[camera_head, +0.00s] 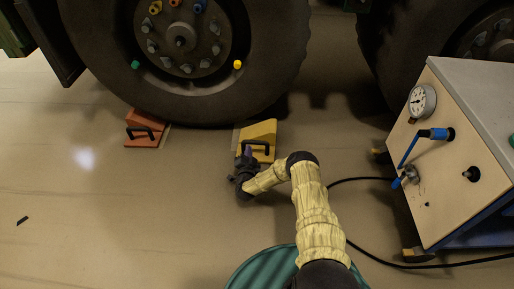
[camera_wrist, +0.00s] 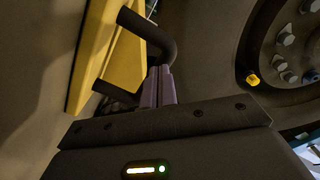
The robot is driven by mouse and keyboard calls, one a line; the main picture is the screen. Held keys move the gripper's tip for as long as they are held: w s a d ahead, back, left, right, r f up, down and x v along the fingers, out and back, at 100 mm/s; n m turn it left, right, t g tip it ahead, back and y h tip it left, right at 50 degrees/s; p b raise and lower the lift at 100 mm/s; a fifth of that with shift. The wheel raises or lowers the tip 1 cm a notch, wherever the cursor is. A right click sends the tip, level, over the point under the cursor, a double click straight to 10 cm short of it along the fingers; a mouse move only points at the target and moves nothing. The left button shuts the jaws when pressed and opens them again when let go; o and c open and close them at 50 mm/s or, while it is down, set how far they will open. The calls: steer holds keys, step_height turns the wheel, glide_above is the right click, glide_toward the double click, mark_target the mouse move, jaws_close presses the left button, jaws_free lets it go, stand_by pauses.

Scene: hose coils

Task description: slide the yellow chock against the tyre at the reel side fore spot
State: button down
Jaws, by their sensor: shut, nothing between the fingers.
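The yellow chock (camera_head: 262,130) stands on the floor by the lower right edge of the big tyre (camera_head: 279,70). I cannot tell whether it touches the rubber. Its black handle faces away from the tyre. My gripper (camera_head: 246,153) is shut and empty at the left end of this handle. In the wrist view my gripper's purple fingers (camera_wrist: 158,86) are together beside the black handle, with the yellow chock (camera_wrist: 122,62) behind and the dark tyre (camera_wrist: 212,50) to the right. Contact between fingers and handle is unclear.
An orange chock (camera_head: 145,130) with a black handle stands left under the same tyre. A cart (camera_head: 440,165) with a gauge and blue levers is at the right, and a black hose (camera_head: 362,180) runs by it. A green round thing (camera_head: 262,270) is at the bottom. Left floor is mostly clear.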

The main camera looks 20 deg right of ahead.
steer(key=shift+p+v, duration=1.4)
steer(key=shift+v, duration=0.65)
steer(key=shift+s, duration=0.1)
